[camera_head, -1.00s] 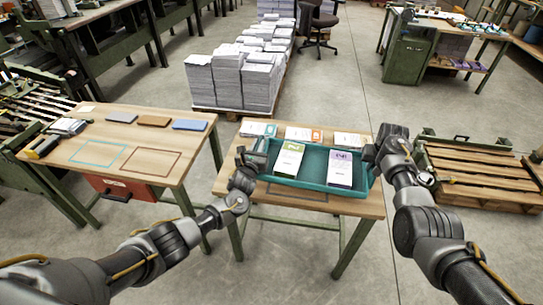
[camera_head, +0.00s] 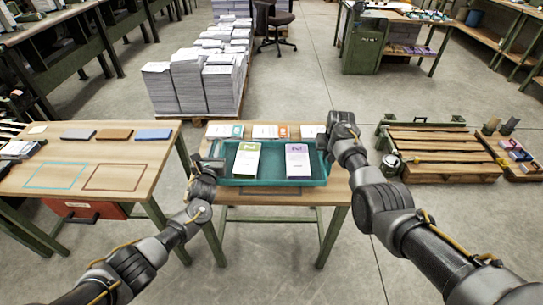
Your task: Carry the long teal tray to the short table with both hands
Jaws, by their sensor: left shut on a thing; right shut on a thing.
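The long teal tray (camera_head: 272,182) is held level between my two grippers, over the wooden table (camera_head: 338,190) in the middle. I cannot tell whether its bottom touches the tabletop. A green-labelled booklet stack (camera_head: 246,160) and a purple-labelled stack (camera_head: 298,162) lie in it, apart from each other. My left gripper (camera_head: 213,167) is shut on the tray's left end. My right gripper (camera_head: 328,146) is shut on its right end. The fingertips are small and partly hidden. Which table is the short table I cannot tell.
Several booklet stacks (camera_head: 270,131) lie along the table's back edge. The left table (camera_head: 145,161) has cyan and dark red outlines, with coloured blocks behind them. Tall paper stacks (camera_head: 190,85) stand behind. A wooden pallet (camera_head: 440,150) lies at the right. Grey floor is open around the tables.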

